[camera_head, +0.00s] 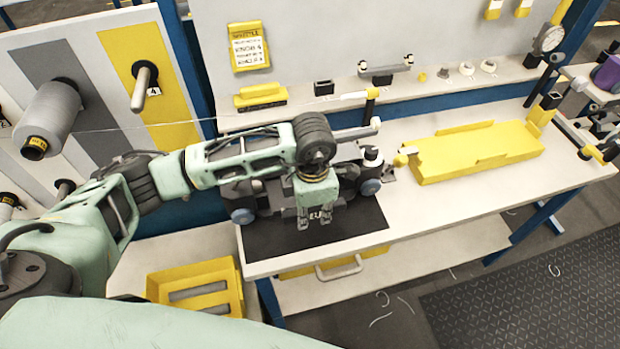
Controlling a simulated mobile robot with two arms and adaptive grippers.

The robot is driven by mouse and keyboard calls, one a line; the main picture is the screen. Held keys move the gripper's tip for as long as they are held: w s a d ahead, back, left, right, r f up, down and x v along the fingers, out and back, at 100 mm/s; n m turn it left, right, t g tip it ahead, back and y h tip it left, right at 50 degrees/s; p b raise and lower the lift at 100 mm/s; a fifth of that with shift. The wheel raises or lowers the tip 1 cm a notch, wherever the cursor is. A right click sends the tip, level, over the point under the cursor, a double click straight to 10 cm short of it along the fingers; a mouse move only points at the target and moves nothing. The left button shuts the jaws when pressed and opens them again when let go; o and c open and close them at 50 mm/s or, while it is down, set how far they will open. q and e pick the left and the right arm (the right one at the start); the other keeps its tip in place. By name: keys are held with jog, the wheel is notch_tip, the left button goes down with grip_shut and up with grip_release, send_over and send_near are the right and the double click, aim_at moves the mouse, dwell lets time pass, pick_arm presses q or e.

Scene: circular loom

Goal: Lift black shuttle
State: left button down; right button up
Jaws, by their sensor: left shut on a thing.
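The black shuttle (353,192) stands on a black mat (284,244) at the left end of the white workbench. It is a dark body with blue-grey wheels at its ends. My left gripper (315,222) points down over the front of the shuttle's middle and is shut on it. The gripper and wrist hide much of the shuttle's middle. I cannot tell whether the shuttle is clear of the mat. My right gripper is not in view.
A yellow tray (475,150) lies on the bench to the right. A thread spool (47,117) is on the panel at left, its thread stretching right. A yellow bin (196,287) sits below the bench's left end. Bare bench lies between mat and tray.

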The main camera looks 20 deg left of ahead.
pick_arm(q)
jog(key=shift+w+r, duration=0.15)
jog(key=shift+r, duration=0.6)
jog(key=shift+r+p, duration=0.85)
jog(key=shift+r, duration=0.7)
jog(key=shift+r+p, duration=0.45)
jog(key=shift+r, duration=0.6)
